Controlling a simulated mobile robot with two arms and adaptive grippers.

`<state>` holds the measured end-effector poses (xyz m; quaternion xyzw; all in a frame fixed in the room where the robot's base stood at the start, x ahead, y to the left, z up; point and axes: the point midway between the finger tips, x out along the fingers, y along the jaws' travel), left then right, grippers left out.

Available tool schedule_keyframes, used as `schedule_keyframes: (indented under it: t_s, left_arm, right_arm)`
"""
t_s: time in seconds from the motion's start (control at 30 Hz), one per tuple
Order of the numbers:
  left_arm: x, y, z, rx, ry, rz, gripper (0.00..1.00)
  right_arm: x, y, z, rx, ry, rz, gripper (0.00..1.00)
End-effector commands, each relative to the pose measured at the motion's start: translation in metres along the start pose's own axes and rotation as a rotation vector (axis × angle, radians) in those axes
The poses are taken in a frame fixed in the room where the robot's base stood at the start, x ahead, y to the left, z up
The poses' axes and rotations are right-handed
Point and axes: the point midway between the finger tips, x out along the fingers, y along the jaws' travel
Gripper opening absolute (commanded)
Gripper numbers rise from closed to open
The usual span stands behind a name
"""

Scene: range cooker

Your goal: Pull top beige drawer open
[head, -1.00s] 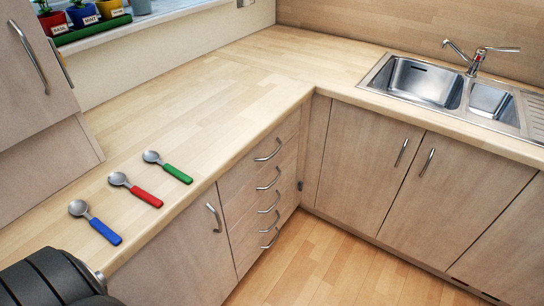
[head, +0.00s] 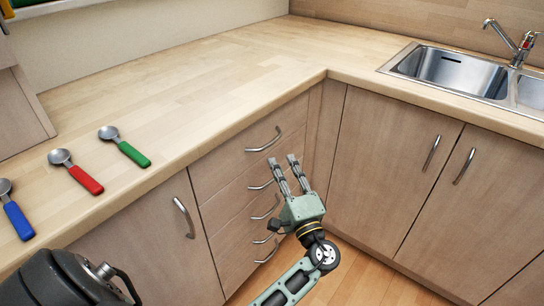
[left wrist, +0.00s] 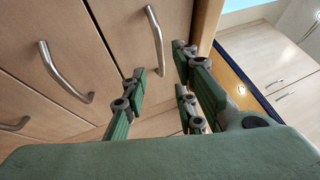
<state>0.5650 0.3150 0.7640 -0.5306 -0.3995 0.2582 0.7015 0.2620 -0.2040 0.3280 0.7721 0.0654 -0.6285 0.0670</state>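The top beige drawer (head: 232,161) is shut, just under the worktop at the left of the inner corner. Its curved metal handle (head: 264,140) is free. My left gripper (head: 288,172) is open and empty in front of the drawer stack, its fingers pointing up, a little below and right of the top handle in the picture. It appears to touch nothing. In the left wrist view its green fingers (left wrist: 155,95) are spread, with a drawer handle (left wrist: 156,42) beyond them and another handle (left wrist: 65,75) to the left. I cannot tell which drawers these belong to. My right gripper is out of view.
Several more drawers (head: 240,227) lie below. A cupboard door (head: 150,245) is on their left, and sink cupboards (head: 395,165) on the right. Blue, red (head: 85,179) and green spoons lie on the worktop (head: 200,90). The sink (head: 455,72) is at the back right.

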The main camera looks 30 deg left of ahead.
Motion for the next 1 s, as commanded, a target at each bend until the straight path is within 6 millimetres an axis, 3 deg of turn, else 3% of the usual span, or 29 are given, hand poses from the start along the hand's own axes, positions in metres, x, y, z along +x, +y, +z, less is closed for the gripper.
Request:
schedule_keyframes:
  t_s: [0.3, 0.5, 0.83, 1.0]
  left_arm:
    - [0.05, -0.003, 0.001, 0.001, -0.003, -0.005, 0.26]
    - [0.07, -0.001, 0.0, 0.001, -0.001, -0.002, 0.26]
    - [0.074, 0.0, 0.0, 0.002, 0.0, -0.001, 0.26]
    - [0.074, 0.0, 0.0, 0.002, 0.001, 0.0, 0.11]
  right_arm:
    - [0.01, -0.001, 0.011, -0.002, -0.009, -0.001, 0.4]
    - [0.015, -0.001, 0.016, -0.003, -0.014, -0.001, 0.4]
    - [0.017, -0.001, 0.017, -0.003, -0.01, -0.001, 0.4]
    - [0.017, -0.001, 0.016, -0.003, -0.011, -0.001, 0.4]
